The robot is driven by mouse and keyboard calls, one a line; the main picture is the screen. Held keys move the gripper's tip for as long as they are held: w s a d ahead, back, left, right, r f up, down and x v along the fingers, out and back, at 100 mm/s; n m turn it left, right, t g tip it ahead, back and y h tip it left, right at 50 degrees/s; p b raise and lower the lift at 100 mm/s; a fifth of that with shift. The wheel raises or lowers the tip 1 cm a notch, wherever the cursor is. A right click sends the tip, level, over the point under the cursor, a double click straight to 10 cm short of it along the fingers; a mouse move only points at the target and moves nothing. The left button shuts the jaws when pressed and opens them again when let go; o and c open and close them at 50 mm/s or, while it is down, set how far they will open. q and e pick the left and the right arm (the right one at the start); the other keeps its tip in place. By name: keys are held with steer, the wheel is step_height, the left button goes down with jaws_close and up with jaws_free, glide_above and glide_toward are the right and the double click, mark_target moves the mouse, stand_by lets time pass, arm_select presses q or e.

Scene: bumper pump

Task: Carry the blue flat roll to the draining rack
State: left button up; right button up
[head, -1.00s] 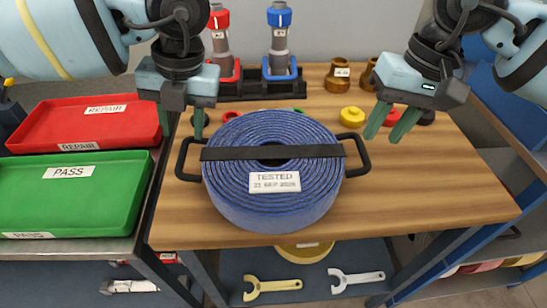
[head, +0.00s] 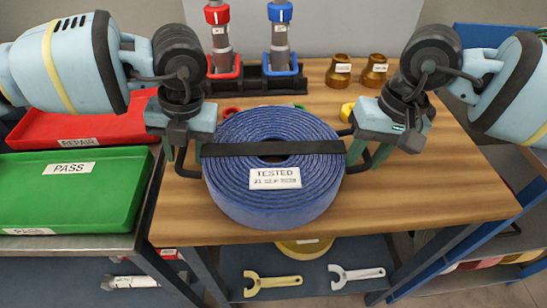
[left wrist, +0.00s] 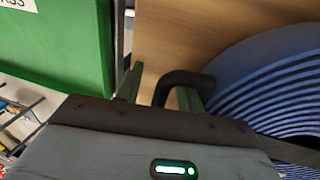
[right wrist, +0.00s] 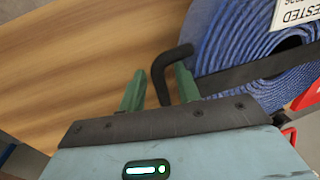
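The blue flat roll (head: 245,205) lies on the wooden table with a black strap (head: 225,150) across it and a white TESTED label. A black handle sticks out at each side. My left gripper (head: 184,160) is open at the left handle; in the left wrist view the handle (left wrist: 182,80) runs between the two green fingers. My right gripper (head: 370,158) is open at the right handle; in the right wrist view the handle (right wrist: 170,66) lies between its fingers, with a gap to the left finger. I see no draining rack that I can identify.
A green PASS tray (head: 110,200) and a red REPAIR tray (head: 85,126) are at the left. Red and blue nozzles stand in a black rack (head: 258,83) behind the roll. Brass fittings (head: 339,70) stand at the back right. The table's right front is clear.

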arm_select(q)
steer(key=shift+c, duration=0.5)
arm_select(e)
steer(key=shift+c, duration=0.4)
arm_select(q)
steer(key=c, duration=0.7)
arm_select(e)
jaws_close()
arm_select(q)
jaws_close()
steer(key=shift+w+r, duration=0.1)
steer(key=shift+r, duration=0.05)
arm_select(e)
steer(key=shift+r, duration=0.1)
